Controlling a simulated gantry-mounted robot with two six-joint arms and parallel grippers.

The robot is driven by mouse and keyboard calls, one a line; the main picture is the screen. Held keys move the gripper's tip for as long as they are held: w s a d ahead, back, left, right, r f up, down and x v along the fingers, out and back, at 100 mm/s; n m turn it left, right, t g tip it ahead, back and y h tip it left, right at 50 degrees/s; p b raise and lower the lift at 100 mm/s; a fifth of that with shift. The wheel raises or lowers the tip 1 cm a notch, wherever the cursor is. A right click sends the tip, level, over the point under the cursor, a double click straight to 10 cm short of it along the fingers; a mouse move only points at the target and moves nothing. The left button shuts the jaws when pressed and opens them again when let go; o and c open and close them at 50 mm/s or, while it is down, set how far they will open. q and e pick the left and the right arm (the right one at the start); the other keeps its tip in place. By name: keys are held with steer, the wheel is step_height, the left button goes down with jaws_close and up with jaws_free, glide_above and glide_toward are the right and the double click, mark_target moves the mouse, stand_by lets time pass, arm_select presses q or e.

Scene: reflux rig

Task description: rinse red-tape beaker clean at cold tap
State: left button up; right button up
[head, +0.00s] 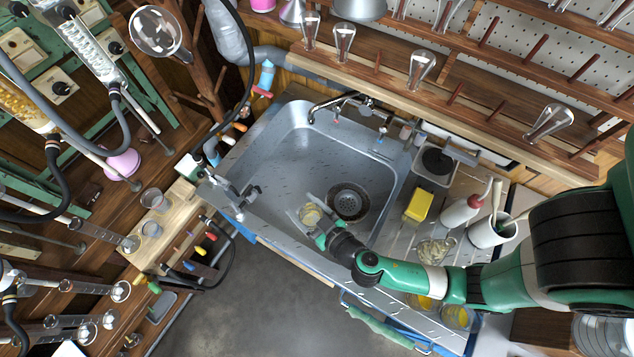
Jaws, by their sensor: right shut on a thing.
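My right gripper (308,211) reaches into the sink from the right and is shut on a small glass beaker (311,215). The metal tap (340,103) stands at the back edge of the sink (285,165), well behind the beaker. No water stream shows under its spout. My left gripper is not in view.
A yellow sponge (418,205), white squeeze bottle (461,211) and white brush pot (490,231) stand right of the sink. Beakers with yellow contents (455,316) sit near the front right. Glassware hangs on the rack (480,105) behind. The basin between beaker and tap looks clear.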

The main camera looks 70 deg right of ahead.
steer(key=w+a+r+n+t+y, duration=0.1)
steer(key=a+r+n+y, duration=0.3)
steer(key=r, duration=0.4)
steer(key=shift+w+a+r+n+y, duration=0.45)
steer(key=shift+a+y, duration=0.25)
steer(key=shift+y, duration=0.3)
